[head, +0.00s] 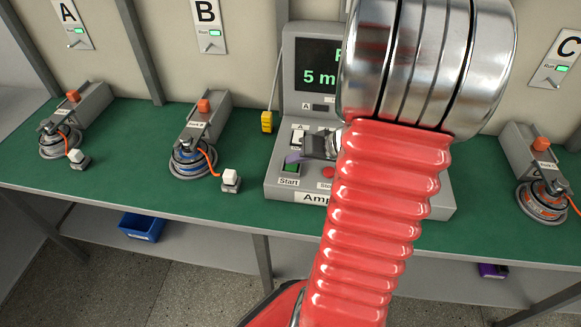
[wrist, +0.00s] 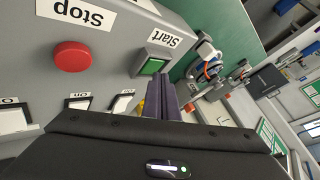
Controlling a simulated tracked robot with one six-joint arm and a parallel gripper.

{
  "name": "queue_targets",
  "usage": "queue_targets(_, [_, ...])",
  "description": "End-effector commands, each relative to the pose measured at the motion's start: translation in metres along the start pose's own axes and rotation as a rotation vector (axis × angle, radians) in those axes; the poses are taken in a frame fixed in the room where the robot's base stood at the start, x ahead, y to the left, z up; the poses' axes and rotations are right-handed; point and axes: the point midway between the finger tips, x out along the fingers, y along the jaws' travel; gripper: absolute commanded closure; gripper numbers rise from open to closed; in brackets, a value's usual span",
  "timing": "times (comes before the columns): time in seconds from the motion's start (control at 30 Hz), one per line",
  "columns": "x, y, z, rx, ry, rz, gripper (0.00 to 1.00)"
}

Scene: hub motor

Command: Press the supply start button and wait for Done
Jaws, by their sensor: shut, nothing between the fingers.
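The supply unit (head: 273,187) stands on the green bench, its screen (head: 309,67) showing green text that starts "5 m" and is partly hidden by my arm. The green start button (head: 291,168) is at its lower left, above the "Start" label; it also shows in the wrist view (wrist: 152,66). My gripper (head: 293,158) is shut and empty, its purple fingertips close to the start button. In the wrist view the fingers (wrist: 173,90) appear just beside the button; I cannot tell whether they touch it. The red stop button (wrist: 73,56) is beside it.
White rocker switches (wrist: 78,104) lie along the unit's panel. A yellow connector (head: 267,122) hangs at the unit's left side. Hub motor stations A (head: 60,142), B (head: 192,160) and C (head: 540,203) stand on the bench. A blue bin (head: 142,226) is on the shelf below.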

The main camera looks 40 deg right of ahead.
Motion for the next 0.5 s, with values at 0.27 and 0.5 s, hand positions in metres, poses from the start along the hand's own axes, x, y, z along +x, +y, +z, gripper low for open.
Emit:
queue_targets(0.27, [-0.0044, -0.0032, -0.0034, 0.0, 0.001, 0.0, 1.0])
queue_targets(0.5, [-0.0049, -0.0036, -0.0038, 0.0, 0.001, 0.0, 1.0])
